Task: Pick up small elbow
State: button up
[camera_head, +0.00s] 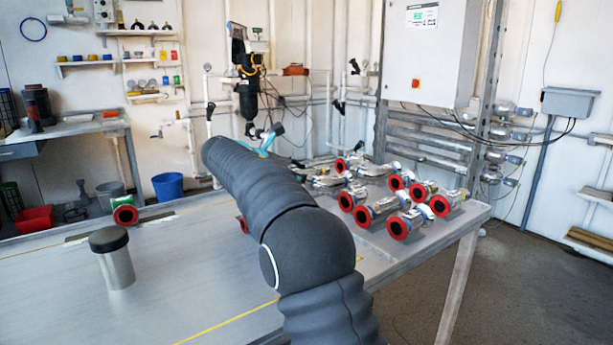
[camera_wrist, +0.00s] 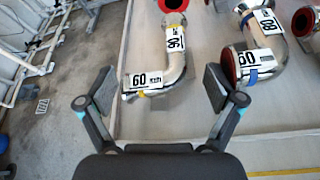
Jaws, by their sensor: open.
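Several metal pipe elbows with red flange ends lie on the table. In the wrist view, one bent elbow (camera_wrist: 176,65) with white labels lies ahead of my gripper (camera_wrist: 159,88), between the directions of its two fingers. Its red end points away, and its near end bends left. My gripper is open and empty, with a finger at each side and the elbow not held. A second elbow (camera_wrist: 274,45) lies to the right. I cannot tell by size which is the small elbow. In the head view, my arm hides most of my gripper.
In the head view, the elbows (camera_head: 364,212) stand in a group at the table's right end. A metal cylinder with a dark top (camera_head: 115,262) stands at the left of the table (camera_head: 190,285). In the wrist view, the table's edge and floor (camera_wrist: 65,100) are to the left.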

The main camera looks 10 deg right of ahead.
jog(key=c, duration=1.3)
jog(key=shift+o, duration=0.2)
jog(key=shift+r, duration=0.1)
